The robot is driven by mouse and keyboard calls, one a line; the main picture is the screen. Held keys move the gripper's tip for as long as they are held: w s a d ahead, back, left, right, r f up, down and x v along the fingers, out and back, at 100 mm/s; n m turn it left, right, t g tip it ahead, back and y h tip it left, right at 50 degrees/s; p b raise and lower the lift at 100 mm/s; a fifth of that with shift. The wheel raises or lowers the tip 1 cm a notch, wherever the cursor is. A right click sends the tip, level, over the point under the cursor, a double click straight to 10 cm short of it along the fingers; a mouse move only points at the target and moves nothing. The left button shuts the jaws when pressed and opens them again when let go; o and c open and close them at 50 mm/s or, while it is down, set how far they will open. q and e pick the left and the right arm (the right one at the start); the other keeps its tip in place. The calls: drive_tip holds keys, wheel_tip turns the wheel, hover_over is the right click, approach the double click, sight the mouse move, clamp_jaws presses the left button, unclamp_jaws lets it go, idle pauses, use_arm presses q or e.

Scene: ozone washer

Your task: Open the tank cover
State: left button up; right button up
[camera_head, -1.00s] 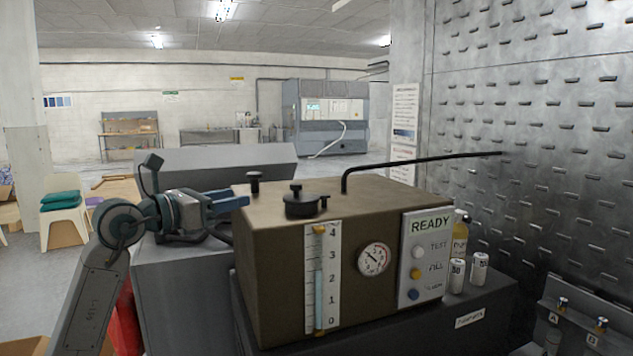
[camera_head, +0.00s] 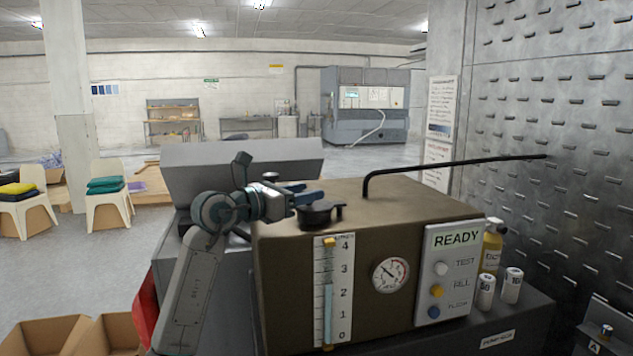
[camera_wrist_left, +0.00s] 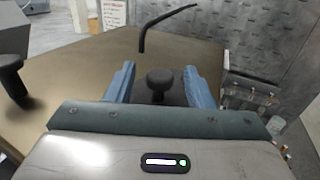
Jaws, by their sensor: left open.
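The tank cover (camera_head: 317,215) is a round black lid on top of the brown washer tank (camera_head: 400,198). A small side lug shows at its right. My left gripper (camera_head: 312,196) is open over the cover, and its blue fingers hide the cover's knob in the head view. In the left wrist view the black knob (camera_wrist_left: 160,80) stands between the two open blue fingers of the left gripper (camera_wrist_left: 159,70), with a gap on both sides. My right gripper is out of view.
A second black knob (camera_wrist_left: 10,72) stands on the tank top, left of the gripper. A bent black pipe (camera_head: 450,165) rises from the tank's back. Small bottles (camera_head: 511,285) stand at the right. A grey slanted panel (camera_head: 240,165) lies behind my arm.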

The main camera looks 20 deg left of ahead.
sight(315, 203)
use_arm(q)
drive_tip(key=shift+p+x, duration=0.55)
drive_tip(key=shift+x, duration=1.05)
clamp_jaws()
drive_tip(key=shift+w, duration=0.1)
